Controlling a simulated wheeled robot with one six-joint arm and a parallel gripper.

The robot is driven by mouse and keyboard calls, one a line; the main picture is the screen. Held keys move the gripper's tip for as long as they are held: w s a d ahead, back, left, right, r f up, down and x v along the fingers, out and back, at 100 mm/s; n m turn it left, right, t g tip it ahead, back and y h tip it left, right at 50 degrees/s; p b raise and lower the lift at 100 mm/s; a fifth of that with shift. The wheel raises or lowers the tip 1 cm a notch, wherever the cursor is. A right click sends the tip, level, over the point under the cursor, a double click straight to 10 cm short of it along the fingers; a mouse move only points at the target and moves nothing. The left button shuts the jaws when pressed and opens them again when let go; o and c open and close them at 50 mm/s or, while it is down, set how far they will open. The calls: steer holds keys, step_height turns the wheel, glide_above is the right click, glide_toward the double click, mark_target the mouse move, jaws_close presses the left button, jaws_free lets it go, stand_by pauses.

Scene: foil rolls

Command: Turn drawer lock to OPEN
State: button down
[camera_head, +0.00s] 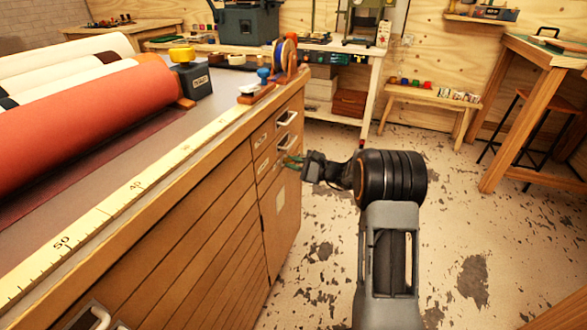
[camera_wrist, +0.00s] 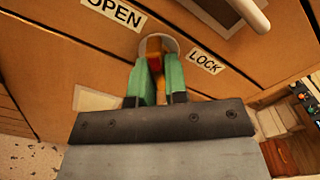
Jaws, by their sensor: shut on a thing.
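The drawer lock (camera_wrist: 153,45) shows in the wrist view as a round light plate with an orange-brown turn piece, on the wooden drawer front. An OPEN label (camera_wrist: 114,14) is at its left and a LOCK label (camera_wrist: 205,62) at its right. My gripper (camera_wrist: 156,72) has green fingers shut on the turn piece, which points roughly up and down in the picture, between the labels. The lock itself is hidden there.
A drawer handle (camera_wrist: 252,14) is close at the upper right of the lock. The workbench (camera_head: 190,215) bears a ruler strip, large rolls (camera_head: 95,115) and a ribbon spool stand (camera_head: 284,55). Open floor (camera_head: 465,240) lies to the right of my arm.

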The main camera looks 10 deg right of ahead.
steer(key=shift+n, duration=0.3)
stand_by(0.4)
steer(key=c, duration=1.1)
jaws_free()
steer(key=shift+c, duration=0.2)
steer(key=p+v, duration=0.2)
steer(key=v, duration=1.1)
steer(key=shift+s+d+p, duration=0.25)
steer(key=shift+d+p, duration=0.1)
